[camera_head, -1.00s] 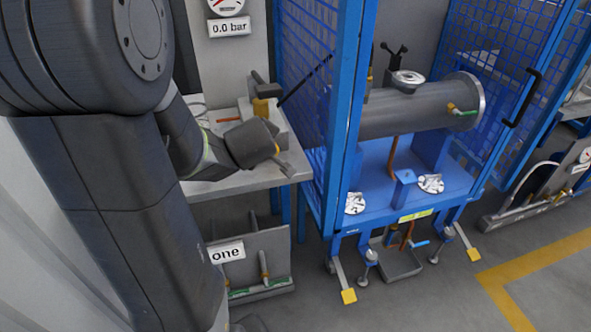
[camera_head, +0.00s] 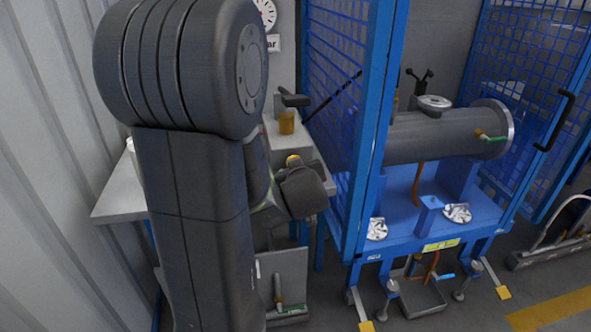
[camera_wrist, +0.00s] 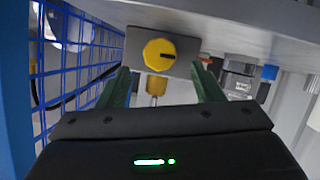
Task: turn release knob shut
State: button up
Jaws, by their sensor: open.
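A round yellow knob (camera_wrist: 160,54) with a dark slot mark sits on a grey block (camera_wrist: 188,62) in the wrist view. It lies ahead of my gripper (camera_wrist: 161,84), roughly centred between the two green fingers. The fingers are spread open with nothing held between them, and the knob looks apart from them. A brass-coloured fitting (camera_wrist: 156,85) shows just below the knob. In the head view my arm hides much of the bench, and the fingers cannot be made out. Whether this yellow knob is the release knob is not labelled.
A blue mesh cage (camera_head: 360,130) stands right of my arm, holding a grey flanged shell (camera_head: 440,137). Its mesh is also close at left in the wrist view (camera_wrist: 70,75). A pale bench surface (camera_head: 118,190) lies left of my arm.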

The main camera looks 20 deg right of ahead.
jog(key=x, duration=0.5)
jog(key=shift+w+b, duration=0.15)
jog(key=shift+b, duration=0.15)
jog(key=c, duration=1)
jog(key=shift+o, duration=0.2)
